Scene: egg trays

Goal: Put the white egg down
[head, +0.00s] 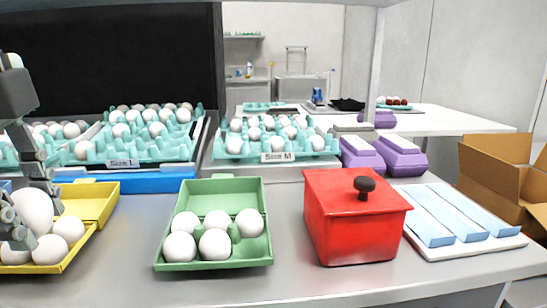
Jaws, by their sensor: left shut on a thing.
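My left gripper (28,208) comes in at the left edge and is shut on a white egg (36,208). It holds this egg over the yellow carton (97,200), partly hiding it. White eggs lie in the carton's front part, one near its right side (69,229) and another in front (50,249). I cannot tell whether the held egg touches the carton or the eggs in it. The gripper hides the carton's left part. My right gripper is not in view.
A green carton (225,188) with several white eggs stands right of the yellow one. A red lidded box (350,225) and a white tray with blue strips (450,215) are further right. Teal egg trays labelled Size L (175,150) and Size M (300,157) stand behind.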

